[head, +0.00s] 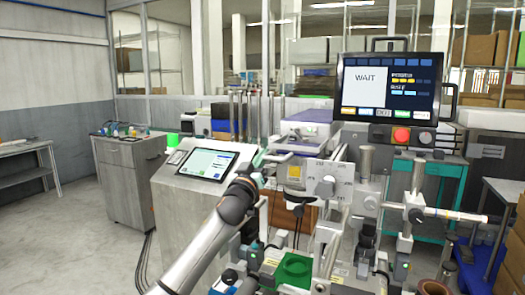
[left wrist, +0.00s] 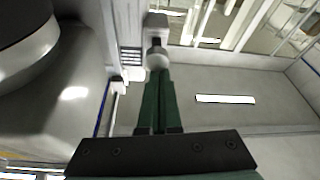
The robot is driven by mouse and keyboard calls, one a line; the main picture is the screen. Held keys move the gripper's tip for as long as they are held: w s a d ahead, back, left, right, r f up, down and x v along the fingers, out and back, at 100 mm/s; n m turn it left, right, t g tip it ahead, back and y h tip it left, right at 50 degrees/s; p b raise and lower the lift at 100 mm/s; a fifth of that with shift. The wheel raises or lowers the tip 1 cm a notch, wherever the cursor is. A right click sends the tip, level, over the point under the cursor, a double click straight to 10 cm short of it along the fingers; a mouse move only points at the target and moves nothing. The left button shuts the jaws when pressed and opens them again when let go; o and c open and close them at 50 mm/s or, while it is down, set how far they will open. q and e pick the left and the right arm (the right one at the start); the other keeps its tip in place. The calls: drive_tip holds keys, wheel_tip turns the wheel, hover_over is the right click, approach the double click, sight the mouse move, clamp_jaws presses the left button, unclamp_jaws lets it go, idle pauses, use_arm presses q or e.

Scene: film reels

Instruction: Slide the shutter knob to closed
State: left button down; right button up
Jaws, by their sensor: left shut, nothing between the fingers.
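My left gripper (head: 259,158) reaches in from the lower left to the left side of the grey machine (head: 325,188). Its green fingers (left wrist: 158,105) are shut with nothing between them. In the left wrist view a small pale round knob (left wrist: 158,61) on a dark stem shows just at the fingertips. I cannot tell whether they touch it, or whether it is the shutter knob. In the head view the fingertips lie close to the machine's light bar, and the knob there is too small to make out. My right gripper is not in view.
A monitor (head: 387,86) reading WAIT stands above the machine, with a red button (head: 401,135) below it. A tilted tablet (head: 207,163) sits on a grey cabinet left of my gripper. A green block (head: 293,268) is low in front. The floor at left is clear.

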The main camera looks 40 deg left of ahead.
use_arm(q)
drive_tip(key=shift+f, duration=0.15)
wheel_tip(320, 180, up, 4)
drive_tip(key=p, duration=0.4)
drive_tip(key=b+v, duration=0.2)
drive_tip(key=v, duration=0.8)
drive_tip(key=shift+s+a, duration=0.2)
drive_tip(key=shift+a, duration=0.2)
